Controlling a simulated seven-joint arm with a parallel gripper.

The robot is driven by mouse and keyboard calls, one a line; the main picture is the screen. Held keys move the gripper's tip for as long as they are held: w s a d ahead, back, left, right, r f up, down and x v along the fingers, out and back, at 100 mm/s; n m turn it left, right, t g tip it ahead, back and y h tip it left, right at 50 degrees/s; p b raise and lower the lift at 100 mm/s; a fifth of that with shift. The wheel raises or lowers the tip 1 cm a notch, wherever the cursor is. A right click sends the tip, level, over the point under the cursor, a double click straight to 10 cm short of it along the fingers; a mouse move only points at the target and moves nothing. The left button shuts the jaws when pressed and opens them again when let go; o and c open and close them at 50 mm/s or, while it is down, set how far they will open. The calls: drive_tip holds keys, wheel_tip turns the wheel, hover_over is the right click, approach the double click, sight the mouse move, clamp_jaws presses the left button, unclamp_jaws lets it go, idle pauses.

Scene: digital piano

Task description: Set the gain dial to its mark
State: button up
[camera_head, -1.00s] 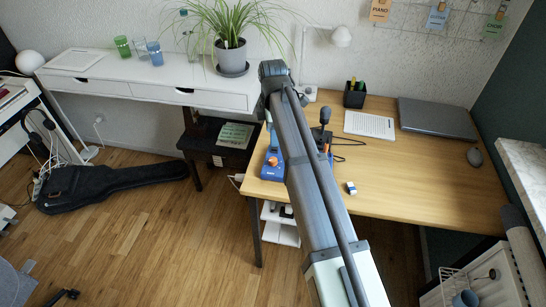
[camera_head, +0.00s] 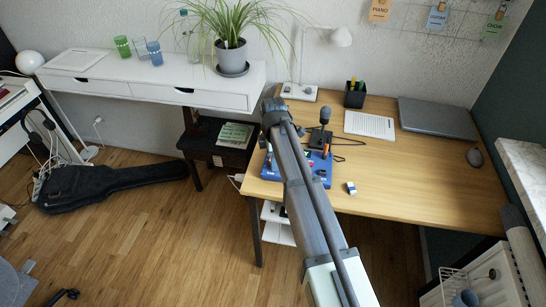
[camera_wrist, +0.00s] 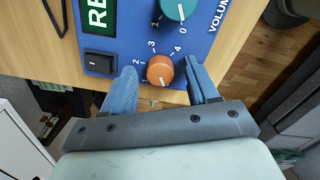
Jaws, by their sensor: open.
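The orange dial (camera_wrist: 160,70) is on the blue panel (camera_wrist: 126,42) in the wrist view, with the printed numbers 2, 3 and 4 around it. A short white line shows on its lower part. Its name label is not visible. My gripper (camera_wrist: 161,77) is open, with one blue finger on each side of the dial. The left finger is close to it; I cannot tell whether either finger touches. In the head view the panel (camera_head: 318,180) sits on the wooden desk, and my arm hides the orange dial and my fingers.
A teal volume dial (camera_wrist: 178,8) is just beyond the orange one. A black rocker switch (camera_wrist: 100,63) and a green display (camera_wrist: 98,17) are to the left. A microphone (camera_head: 325,116) stands behind the panel, and a small box (camera_head: 350,188) lies to its right.

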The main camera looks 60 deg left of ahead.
drive_tip(key=c, duration=1)
drive_tip(key=shift+c, duration=0.2)
drive_tip(key=shift+m, duration=0.3)
drive_tip(key=m, duration=1.1)
drive_tip(key=shift+m, duration=0.4)
drive_tip(key=m, duration=1.1)
drive_tip(key=shift+m, duration=0.3)
